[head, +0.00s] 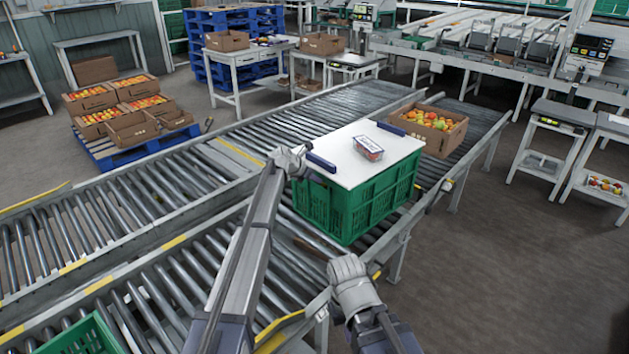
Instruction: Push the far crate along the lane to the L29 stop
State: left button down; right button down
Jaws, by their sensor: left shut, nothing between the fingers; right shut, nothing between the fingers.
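A green slatted crate (352,205) with a white lid (345,150) stands upright on the near roller lane (255,275), at the middle of the head view. A small clear punnet with red contents (368,148) lies on the lid. Part of another green crate (82,338) shows at the bottom left. My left gripper (293,163) is shut and empty at the upper left corner of the lidded crate; I cannot tell if it touches. My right gripper (348,268) is shut and empty, just in front of the crate's lower near side. I cannot make out an L29 mark.
A cardboard box of tomatoes (447,143) sits on the lane just beyond the lidded crate. A second roller lane (190,180) runs alongside on the left. Tomato boxes stand on a blue pallet (112,157). The floor at right (500,250) is clear.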

pick_arm(q)
jog(key=shift+s+a, duration=0.1)
jog(key=shift+a, duration=0.05)
jog(key=s+a+f+p+v, duration=0.1)
jog(key=f+p+v, duration=0.1)
jog(key=p+v, duration=0.5)
jog(key=v, duration=0.6)
jog(key=shift+s, duration=0.25)
